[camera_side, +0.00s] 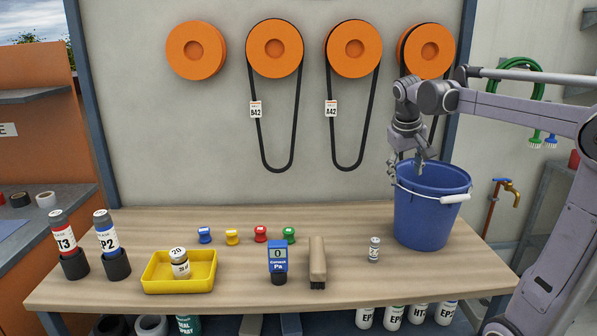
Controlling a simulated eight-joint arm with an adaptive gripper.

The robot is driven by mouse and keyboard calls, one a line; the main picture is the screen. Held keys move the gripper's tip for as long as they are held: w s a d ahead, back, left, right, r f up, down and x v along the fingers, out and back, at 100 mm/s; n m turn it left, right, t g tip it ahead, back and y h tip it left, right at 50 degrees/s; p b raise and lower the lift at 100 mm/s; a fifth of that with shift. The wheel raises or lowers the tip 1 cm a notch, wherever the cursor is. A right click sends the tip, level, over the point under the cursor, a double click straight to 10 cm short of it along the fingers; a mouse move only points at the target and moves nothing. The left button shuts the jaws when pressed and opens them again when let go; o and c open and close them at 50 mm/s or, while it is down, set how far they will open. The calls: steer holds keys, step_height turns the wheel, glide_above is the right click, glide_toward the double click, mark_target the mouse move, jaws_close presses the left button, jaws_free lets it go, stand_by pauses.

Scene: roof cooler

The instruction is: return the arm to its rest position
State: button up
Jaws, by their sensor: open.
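My gripper (406,172) is at the right of the bench, pointing down, just above and beside the left rim of the blue bucket (428,215). Its fingers are small in this view; they look apart, with nothing seen between them. I cannot tell whether a finger touches the bucket rim. My arm reaches in from the right edge and bends down over the bucket. The bucket stands upright on the wooden bench (345,225); its inside is mostly hidden.
A small labelled vial (374,249) stands left of the bucket. A yellow tray (205,283) holds a jar (180,263). Belts (355,125) hang on orange pulleys (354,48) behind.

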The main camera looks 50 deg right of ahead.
steer(key=s+a+f+n+t+y, duration=0.1)
steer(key=a+f, duration=0.4)
steer(key=a, duration=0.9)
steer(key=s+a+f+n+t+y, duration=0.1)
steer(key=a+f+n+t+y, duration=0.2)
steer(key=a, duration=1.1)
step_height(320, 180, down, 3)
steer(key=n+t, duration=0.2)
steer(key=n, duration=0.1)
steer(key=shift+a+f+t, duration=0.2)
steer(key=shift+a+t, duration=0.1)
steer(key=shift+a, duration=0.05)
